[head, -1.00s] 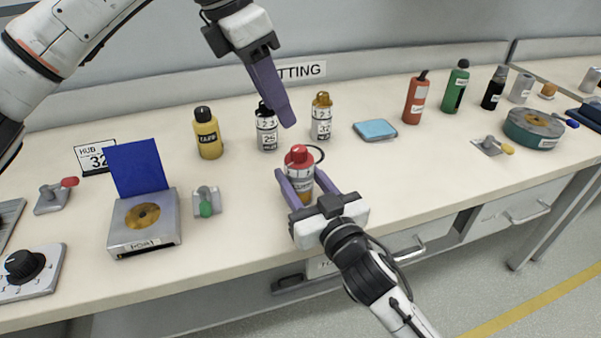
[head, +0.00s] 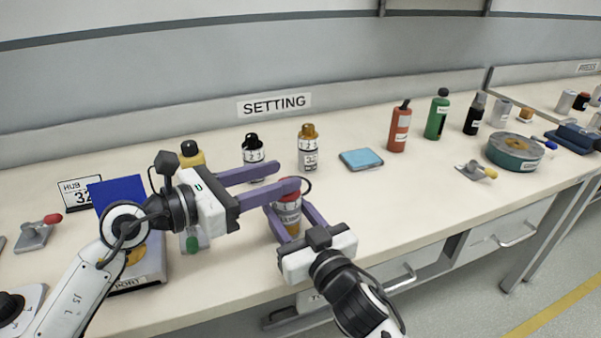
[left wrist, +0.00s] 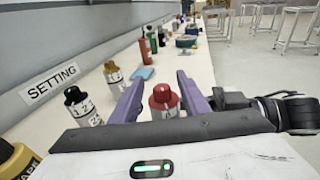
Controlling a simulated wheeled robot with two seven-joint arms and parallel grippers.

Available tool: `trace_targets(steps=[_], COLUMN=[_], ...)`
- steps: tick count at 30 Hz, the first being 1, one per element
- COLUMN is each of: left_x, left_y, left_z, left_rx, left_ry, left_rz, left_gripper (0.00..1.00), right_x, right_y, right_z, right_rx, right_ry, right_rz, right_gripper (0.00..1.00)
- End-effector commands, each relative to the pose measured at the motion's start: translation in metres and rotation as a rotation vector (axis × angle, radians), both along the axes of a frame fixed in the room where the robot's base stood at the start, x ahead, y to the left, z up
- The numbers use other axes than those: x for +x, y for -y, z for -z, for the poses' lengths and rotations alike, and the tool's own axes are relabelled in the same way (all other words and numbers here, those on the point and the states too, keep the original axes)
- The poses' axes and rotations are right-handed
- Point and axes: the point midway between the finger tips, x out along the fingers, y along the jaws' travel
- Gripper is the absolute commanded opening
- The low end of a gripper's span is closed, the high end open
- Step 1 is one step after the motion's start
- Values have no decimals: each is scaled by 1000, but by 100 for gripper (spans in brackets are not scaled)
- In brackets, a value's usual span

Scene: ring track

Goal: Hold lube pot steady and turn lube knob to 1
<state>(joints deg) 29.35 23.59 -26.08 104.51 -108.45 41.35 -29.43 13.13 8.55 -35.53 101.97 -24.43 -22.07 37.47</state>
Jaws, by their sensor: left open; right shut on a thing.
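The pot (head: 289,222) with a red knob (head: 288,184) stands upright on the bench. My right gripper (head: 288,210) is shut on its body from the front, one finger on each side. My left gripper (head: 288,176) is open and reaches in from the left at knob height. In the left wrist view the red knob (left wrist: 164,97) lies between its two fingers; I cannot tell whether they touch it. In the head view the near finger hides part of the knob. The knob's setting marks are not readable.
A black-knobbed pot (head: 253,150) and a gold-knobbed pot (head: 308,150) stand behind, under the SETTING sign (head: 274,104). A yellow bottle (head: 191,150) is partly hidden by my left arm. A blue pad (head: 361,159) lies to the right, with clear bench in front of it.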

Motion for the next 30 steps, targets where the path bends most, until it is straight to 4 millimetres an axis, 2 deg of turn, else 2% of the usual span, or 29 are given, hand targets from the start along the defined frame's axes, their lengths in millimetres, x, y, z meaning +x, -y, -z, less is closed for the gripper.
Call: trace_targets(steps=[1,6,14,20,30], left_x=[-10,-29,-39,-23,22], left_y=[-4,-24,-37,-19,31], left_z=[7,16,20,18,19], left_rx=[-25,-69,-88,-91,-89], left_ry=[7,53,83,87,83], left_rz=[-19,-94,-150,-152,-148], left_gripper=[42,42,42,42,42], right_x=[0,0,0,0,0], right_y=[0,0,0,0,0], right_z=[1,1,1,1,1], right_rx=[0,0,0,0,0], right_ry=[-1,-1,-1,-1,-1], right_rz=[0,0,0,0,0], right_gripper=[16,16,16,16,16])
